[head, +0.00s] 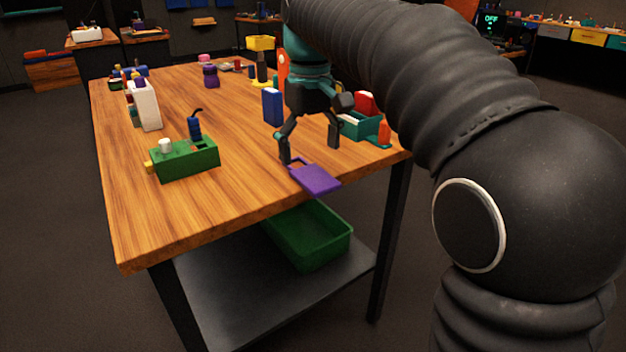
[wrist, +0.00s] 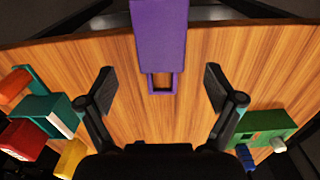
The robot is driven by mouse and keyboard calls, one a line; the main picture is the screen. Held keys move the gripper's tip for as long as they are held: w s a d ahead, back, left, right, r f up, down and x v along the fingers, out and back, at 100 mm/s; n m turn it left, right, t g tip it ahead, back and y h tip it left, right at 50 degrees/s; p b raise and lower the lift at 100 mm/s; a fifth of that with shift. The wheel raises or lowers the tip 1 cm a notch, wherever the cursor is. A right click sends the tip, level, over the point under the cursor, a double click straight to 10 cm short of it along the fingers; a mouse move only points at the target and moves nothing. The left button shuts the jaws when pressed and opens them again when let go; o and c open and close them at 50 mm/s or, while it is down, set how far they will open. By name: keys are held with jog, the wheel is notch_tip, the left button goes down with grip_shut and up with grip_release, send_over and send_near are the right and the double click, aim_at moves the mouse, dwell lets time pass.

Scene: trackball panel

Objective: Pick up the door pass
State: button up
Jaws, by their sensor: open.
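The door pass appears to be the flat purple card (head: 315,179) with a small open loop at one end. It lies at the table's front edge and seems to stick out past it. In the wrist view the card (wrist: 158,35) is at the top centre, its loop pointing toward my gripper. My gripper (head: 309,149) is open and empty above the table, just behind the card. In the wrist view its two fingers (wrist: 158,82) stand apart on either side of the loop, touching nothing that I can see.
On the wooden table (head: 240,130), a green box (head: 186,158) with controls stands left. A blue block (head: 272,106) and a teal holder (head: 362,125) with red and orange items flank my gripper. A green bin (head: 325,250) sits on the lower shelf.

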aim_at(310, 173)
jog(key=shift+s+f, duration=0.15)
jog(key=shift+f, duration=1.6)
jog(key=c, duration=1.2)
jog(key=shift+c, duration=0.2)
jog(key=shift+r, duration=0.15)
